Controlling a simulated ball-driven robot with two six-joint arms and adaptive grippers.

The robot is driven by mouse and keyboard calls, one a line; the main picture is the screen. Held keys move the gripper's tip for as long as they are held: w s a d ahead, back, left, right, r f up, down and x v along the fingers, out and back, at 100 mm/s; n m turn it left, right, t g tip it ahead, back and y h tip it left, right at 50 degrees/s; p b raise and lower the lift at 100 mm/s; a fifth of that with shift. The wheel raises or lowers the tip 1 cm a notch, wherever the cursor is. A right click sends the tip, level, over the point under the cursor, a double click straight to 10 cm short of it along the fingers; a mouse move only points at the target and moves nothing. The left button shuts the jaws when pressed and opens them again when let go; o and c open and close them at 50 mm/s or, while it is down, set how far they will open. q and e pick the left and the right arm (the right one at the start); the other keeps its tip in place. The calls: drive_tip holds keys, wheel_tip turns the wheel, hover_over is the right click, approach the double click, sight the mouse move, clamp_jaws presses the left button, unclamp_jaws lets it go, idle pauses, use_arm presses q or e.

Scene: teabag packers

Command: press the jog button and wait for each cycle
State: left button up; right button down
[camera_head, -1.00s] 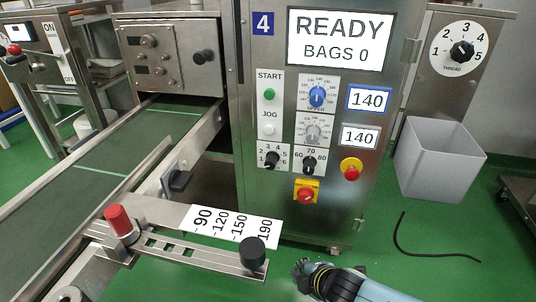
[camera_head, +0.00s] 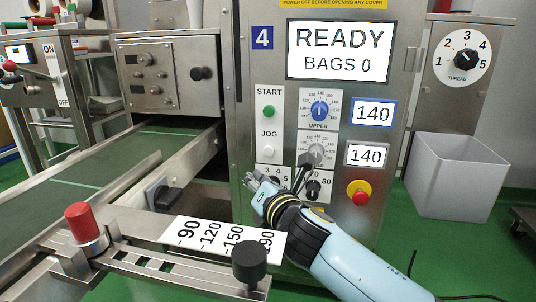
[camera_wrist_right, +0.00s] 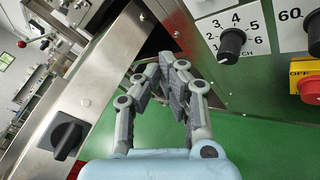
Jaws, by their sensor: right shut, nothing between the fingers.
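The white jog button (camera_head: 268,152) sits under the JOG label on the steel control panel, below the green START button (camera_head: 268,111). The display (camera_head: 338,52) reads READY, BAGS 0. My right gripper (camera_head: 254,182) is in front of the panel, a little below the jog button and apart from it, partly covering the lower selector dial. In the right wrist view its fingers (camera_wrist_right: 165,68) are shut and empty, tips close together, left of the numbered selector knob (camera_wrist_right: 231,43). The jog button is not in that view. My left gripper is not in view.
A red emergency stop (camera_head: 359,192) and an upper dial (camera_head: 319,110) are on the panel. A green conveyor (camera_head: 90,180) runs at left. A rail with a red knob (camera_head: 84,222) and black knob (camera_head: 250,262) lies in front. A grey bin (camera_head: 455,175) stands at right.

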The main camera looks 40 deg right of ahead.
sight(269, 151)
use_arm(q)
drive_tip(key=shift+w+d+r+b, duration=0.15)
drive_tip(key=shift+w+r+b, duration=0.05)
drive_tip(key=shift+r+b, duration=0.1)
use_arm(e)
drive_tip(key=shift+w+d, duration=1.45)
drive_tip(key=shift+d, duration=0.25)
drive_tip(key=shift+w+d, duration=1.4)
drive_tip(key=shift+d, duration=0.25)
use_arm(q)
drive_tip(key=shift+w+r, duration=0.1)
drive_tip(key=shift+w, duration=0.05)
use_arm(e)
drive_tip(key=shift+w+d, duration=0.1)
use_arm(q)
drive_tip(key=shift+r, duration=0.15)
use_arm(e)
drive_tip(key=shift+w+d, duration=0.2)
